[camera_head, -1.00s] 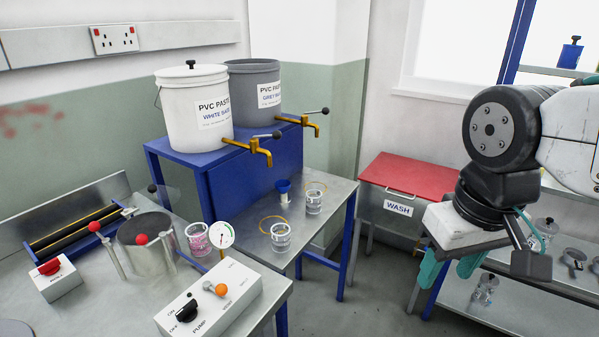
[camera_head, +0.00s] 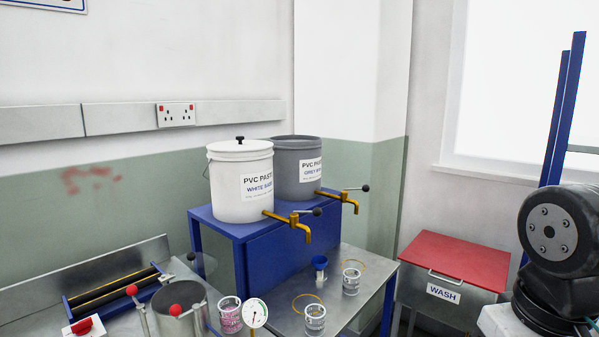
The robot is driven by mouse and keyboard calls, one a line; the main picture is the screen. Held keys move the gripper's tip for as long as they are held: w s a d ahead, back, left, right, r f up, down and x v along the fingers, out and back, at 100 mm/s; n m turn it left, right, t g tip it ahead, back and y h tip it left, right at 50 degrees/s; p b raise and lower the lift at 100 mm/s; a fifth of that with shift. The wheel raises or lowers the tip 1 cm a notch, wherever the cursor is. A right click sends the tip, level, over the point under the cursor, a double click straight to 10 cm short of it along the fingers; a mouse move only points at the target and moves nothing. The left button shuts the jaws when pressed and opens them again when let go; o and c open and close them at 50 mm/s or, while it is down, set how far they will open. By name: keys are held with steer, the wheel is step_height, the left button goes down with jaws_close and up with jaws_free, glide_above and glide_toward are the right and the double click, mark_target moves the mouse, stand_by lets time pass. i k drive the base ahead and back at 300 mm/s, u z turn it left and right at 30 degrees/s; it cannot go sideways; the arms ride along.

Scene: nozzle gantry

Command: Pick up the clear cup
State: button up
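Two clear cups with dark markings stand upright on the metal table under the taps: a front cup (camera_head: 315,319) at the bottom edge of the picture and a back cup (camera_head: 351,281) to its right. A third clear cup with pink contents (camera_head: 230,315) stands to the left by a round dial. I cannot tell which one the task means. My gripper is out of the picture; only part of my arm shows at the lower right, well apart from the cups.
A white bucket (camera_head: 241,182) and a grey bucket (camera_head: 298,163) with brass taps stand on a blue stand (camera_head: 274,262) behind the cups. A red-lidded wash bin (camera_head: 458,258) is at the right.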

mark_target(351, 276)
steer(key=k, duration=0.6)
steer(key=z, duration=0.6)
steer(key=i, duration=1.35)
steer(key=u, duration=0.35)
